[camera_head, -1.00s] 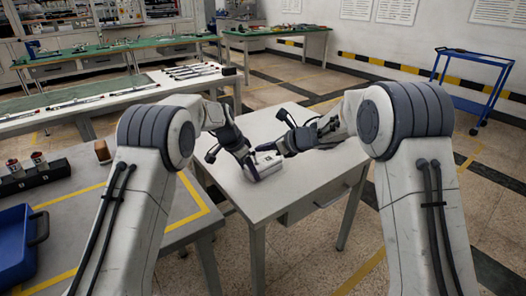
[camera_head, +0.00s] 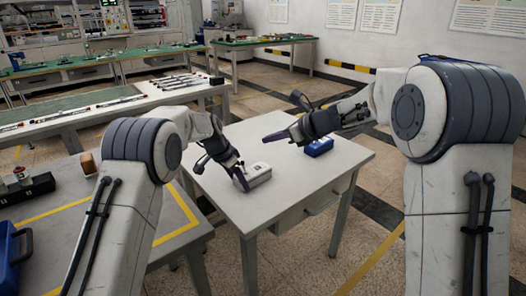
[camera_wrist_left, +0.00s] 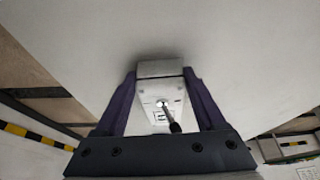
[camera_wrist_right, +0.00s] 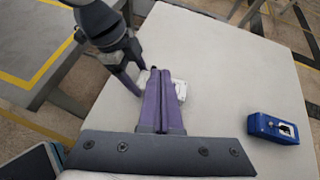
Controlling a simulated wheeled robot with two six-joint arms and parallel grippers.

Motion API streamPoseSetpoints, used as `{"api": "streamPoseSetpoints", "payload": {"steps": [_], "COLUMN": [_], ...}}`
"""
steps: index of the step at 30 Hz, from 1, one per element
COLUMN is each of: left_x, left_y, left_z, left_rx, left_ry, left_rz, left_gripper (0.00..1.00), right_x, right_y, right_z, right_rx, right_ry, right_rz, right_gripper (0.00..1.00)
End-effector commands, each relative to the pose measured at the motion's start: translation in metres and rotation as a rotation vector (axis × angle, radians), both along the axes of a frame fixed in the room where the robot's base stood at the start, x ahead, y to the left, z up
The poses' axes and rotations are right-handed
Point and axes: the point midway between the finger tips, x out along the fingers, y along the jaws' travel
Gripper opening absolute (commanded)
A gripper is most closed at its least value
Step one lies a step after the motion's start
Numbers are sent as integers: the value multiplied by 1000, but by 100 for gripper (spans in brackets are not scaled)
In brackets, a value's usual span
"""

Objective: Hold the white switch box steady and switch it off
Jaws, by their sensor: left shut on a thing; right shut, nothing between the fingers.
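The white switch box (camera_head: 257,175) sits on the light table. My left gripper (camera_head: 242,178) is shut on it; in the left wrist view, its purple fingers (camera_wrist_left: 160,78) lie on both sides of the box (camera_wrist_left: 158,70). A metal toggle lever with a dark tip (camera_wrist_left: 174,124) leans toward the lower edge of that view. My right gripper (camera_head: 267,138) is shut and empty, above the table and apart from the box. In the right wrist view, its closed fingers (camera_wrist_right: 162,72) partly cover the white box (camera_wrist_right: 179,90), so the lever does not show there.
A blue box (camera_head: 318,147) with a white panel stands on the same table; it also shows in the right wrist view (camera_wrist_right: 260,124). The table top (camera_head: 325,180) is otherwise clear. A grey bench (camera_head: 150,218) with yellow tape stands at the left.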

Motion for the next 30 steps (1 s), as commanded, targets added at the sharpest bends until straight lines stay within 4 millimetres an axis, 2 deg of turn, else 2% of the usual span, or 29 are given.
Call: {"api": "streamPoseSetpoints", "payload": {"steps": [3, 6, 19, 20, 21, 30], "left_x": [0, 0, 0, 0, 0, 0], "left_y": [0, 0, 0, 0, 0, 1], "left_z": [0, 0, 0, 0, 0, 3], "left_rx": [-1, -1, -1, -1, -1, 0], "left_ry": [-1, -1, -1, -1, -1, -1], "left_rz": [0, 0, 0, 0, 0, 0], "left_gripper": [5, 5, 5, 83, 99, 100], "right_x": [-3, -4, -5, -5, -5, -5], "right_y": [-5, -8, -8, -8, -8, -8], "right_z": [15, 20, 22, 22, 22, 22], "right_rx": [1, 1, 1, 1, 1, 1], "right_ry": [-3, -1, 1, 1, 1, 1], "right_rz": [0, 0, -1, -1, -1, 0], "right_gripper": [0, 0, 0, 0, 0, 0]}}
